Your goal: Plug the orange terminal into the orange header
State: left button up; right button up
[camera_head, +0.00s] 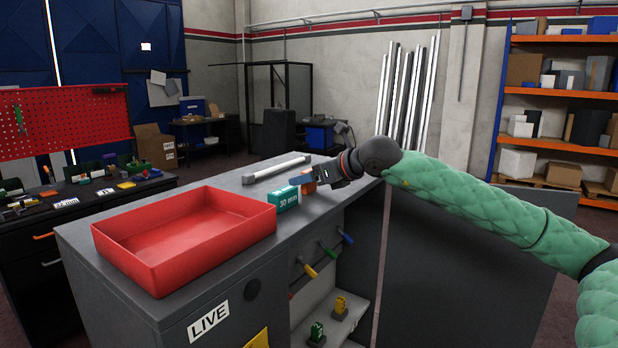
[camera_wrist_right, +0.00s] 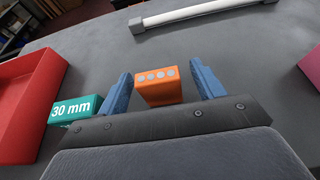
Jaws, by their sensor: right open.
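An orange block with a row of pale round dots, which looks like the orange terminal (camera_head: 308,187), lies on the grey cabinet top (camera_head: 228,185). In the right wrist view the orange terminal (camera_wrist_right: 158,90) is between the two blue fingers of my right gripper (camera_wrist_right: 160,72), with a gap on each side. My right gripper (camera_head: 304,179) is open around it and partly hides it in the head view. I cannot make out an orange header. My left gripper is not in view.
A teal "30 mm" block (camera_head: 284,199) stands close left of the gripper. A red tray (camera_head: 250,219) fills the left of the top. A pale bar (camera_head: 277,168) lies behind. The open cabinet front holds coloured plugs (camera_head: 327,250) and small yellow (camera_head: 341,305) and green (camera_head: 317,331) parts.

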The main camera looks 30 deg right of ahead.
jog(key=c, duration=1.1)
jog(key=shift+o, duration=0.2)
